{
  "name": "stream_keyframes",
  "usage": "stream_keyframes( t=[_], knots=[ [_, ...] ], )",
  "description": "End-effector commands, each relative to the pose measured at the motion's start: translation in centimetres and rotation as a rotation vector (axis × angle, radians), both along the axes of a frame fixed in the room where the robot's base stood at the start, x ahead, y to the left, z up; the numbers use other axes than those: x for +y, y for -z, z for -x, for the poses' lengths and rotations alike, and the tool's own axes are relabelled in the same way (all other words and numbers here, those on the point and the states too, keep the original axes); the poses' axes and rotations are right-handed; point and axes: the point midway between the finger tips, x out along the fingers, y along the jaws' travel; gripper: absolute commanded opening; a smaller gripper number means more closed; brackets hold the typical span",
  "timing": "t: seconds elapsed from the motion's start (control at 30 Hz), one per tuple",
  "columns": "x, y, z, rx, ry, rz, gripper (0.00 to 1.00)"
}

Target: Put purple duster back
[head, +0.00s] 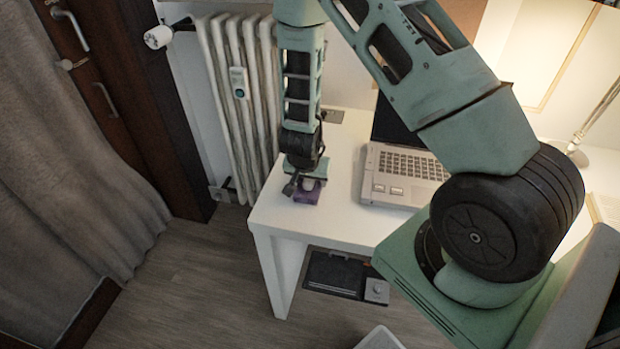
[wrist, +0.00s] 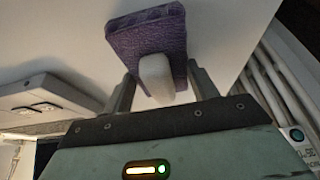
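The purple duster (head: 307,194) lies on the white desk (head: 272,212) near its left front corner, partly hidden under my gripper (head: 305,180). In the wrist view, the duster has a purple textured pad (wrist: 130,38) and a pale rounded handle (wrist: 157,78). My gripper's two fingers stand on either side of the handle, with a visible gap on both sides. The gripper looks open, with the handle between the fingers and not clamped.
An open laptop (head: 411,166) stands on the desk to the right of my gripper; it also shows in the wrist view (wrist: 45,95). A white radiator (head: 240,85) is behind the desk's left end. A dark item (head: 335,272) sits low under the desk.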

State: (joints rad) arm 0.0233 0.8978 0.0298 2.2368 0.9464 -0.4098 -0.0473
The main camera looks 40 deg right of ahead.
Motion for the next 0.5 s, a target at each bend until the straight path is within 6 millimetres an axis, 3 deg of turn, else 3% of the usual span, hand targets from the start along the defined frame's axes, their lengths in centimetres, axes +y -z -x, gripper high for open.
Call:
stream_keyframes(
  t=[0.03, 0.07, 0.1, 0.37, 0.5],
  knots=[
    [0.0, 0.0, 0.0, 0.000, -0.001, 0.000, 0.69],
    [0.0, 0.0, 0.0, 0.000, 0.000, 0.000, 0.78],
    [0.0, 0.0, 0.0, 0.000, 0.000, 0.000, 0.80],
    [0.0, -0.1, 0.0, 0.000, 0.000, 0.000, 0.80],
    [0.3, -1.1, 0.2, 0.000, -0.001, 0.000, 0.80]
  ],
)
